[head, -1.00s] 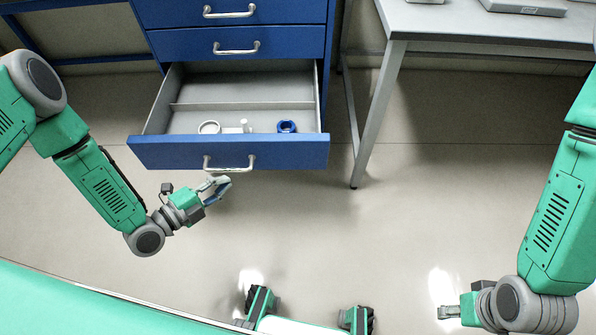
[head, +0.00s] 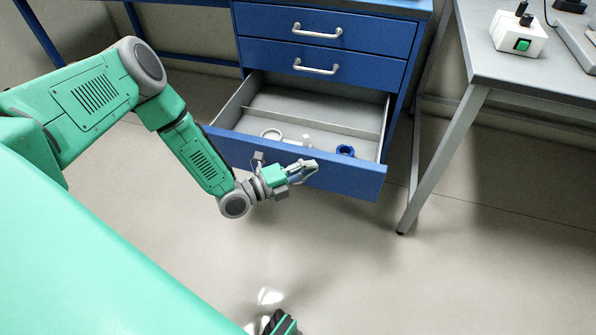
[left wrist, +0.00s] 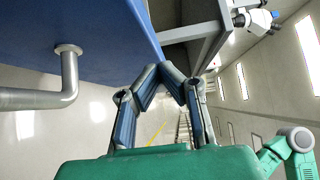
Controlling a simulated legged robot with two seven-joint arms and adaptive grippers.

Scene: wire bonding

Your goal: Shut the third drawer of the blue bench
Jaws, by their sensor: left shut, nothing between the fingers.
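The blue bench's third drawer stands open, its blue front (head: 350,184) pulled out from the bench (head: 318,20). Inside its grey tray (head: 322,120) lie a white ring (head: 271,133), a small white piece (head: 306,139) and a blue ring (head: 345,151). My left gripper (head: 314,165) is shut and empty, in front of the drawer front near its handle.
Two shut drawers with metal handles are above the open one. A grey table (head: 500,85) stands to the right with a white box with a green switch (head: 519,34) on it. Its front leg (head: 440,160) is near the drawer's right end. The floor in front is clear.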

